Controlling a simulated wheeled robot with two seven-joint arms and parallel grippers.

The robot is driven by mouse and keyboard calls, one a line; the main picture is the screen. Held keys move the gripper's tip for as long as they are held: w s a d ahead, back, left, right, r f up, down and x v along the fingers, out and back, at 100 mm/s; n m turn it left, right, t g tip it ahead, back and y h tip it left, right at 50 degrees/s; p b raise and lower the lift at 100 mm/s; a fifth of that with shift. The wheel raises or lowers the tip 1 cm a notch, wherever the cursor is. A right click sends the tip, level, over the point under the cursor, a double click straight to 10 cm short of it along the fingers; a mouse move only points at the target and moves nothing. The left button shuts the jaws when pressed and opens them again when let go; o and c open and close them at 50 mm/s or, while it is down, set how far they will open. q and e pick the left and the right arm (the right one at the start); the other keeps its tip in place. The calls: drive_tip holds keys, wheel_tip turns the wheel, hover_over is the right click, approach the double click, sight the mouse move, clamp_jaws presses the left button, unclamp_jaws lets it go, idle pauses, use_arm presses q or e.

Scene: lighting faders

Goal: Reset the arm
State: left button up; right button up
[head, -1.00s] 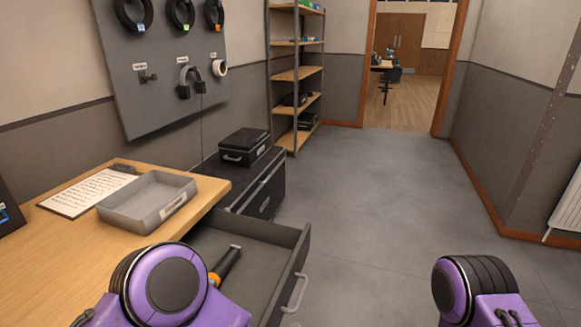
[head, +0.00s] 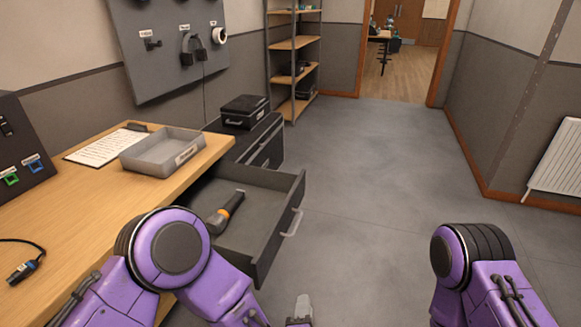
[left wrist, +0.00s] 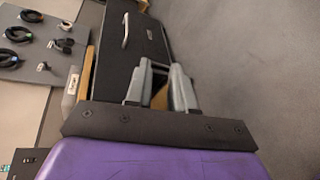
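My left arm, purple with a dark joint, comes in at the lower left of the head view. A grey tip of my left gripper (head: 301,308) shows at the bottom edge, over the floor in front of the open drawer (head: 262,243). In the left wrist view the two grey fingers of my left gripper (left wrist: 162,88) stand apart, with no held object evident between them. My right arm's purple upper part shows at the lower right of the head view; its gripper is out of view. A dark flashlight-like tool (head: 226,212) with an orange band lies in the drawer.
The wooden desk (head: 85,215) at left holds a grey tray (head: 165,153), a paper sheet (head: 106,147) and a cable connector (head: 24,270). A black case (head: 245,111) and shelf rack (head: 294,60) stand beyond. Floor at centre and right is clear.

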use_arm(q)
drive_tip(key=s+a+f+m+g+y+p, duration=0.1)
drive_tip(key=s+a+f+m+g, duration=0.25)
drive_tip(key=a+f+m, duration=0.35)
drive_tip(key=s+a+f+m+g, duration=0.3)
drive_tip(key=s+a+f+m, duration=0.15)
drive_tip(key=a, duration=0.35)
drive_tip(key=s+a+f+m+g+y+p, duration=0.1)
drive_tip(key=s+a+g+y, duration=0.1)
drive_tip(key=s+a, duration=0.4)
drive_tip(key=s+a+f+g+y+p, duration=0.1)
drive_tip(key=s+a+g+y, duration=0.1)
drive_tip(key=s+a, duration=0.5)
drive_tip(key=a+g, duration=0.1)
drive_tip(key=a, duration=0.4)
drive_tip(key=shift+s+a+m, duration=0.2)
drive_tip(key=shift+a+m, duration=0.1)
drive_tip(key=shift+m, duration=0.05)
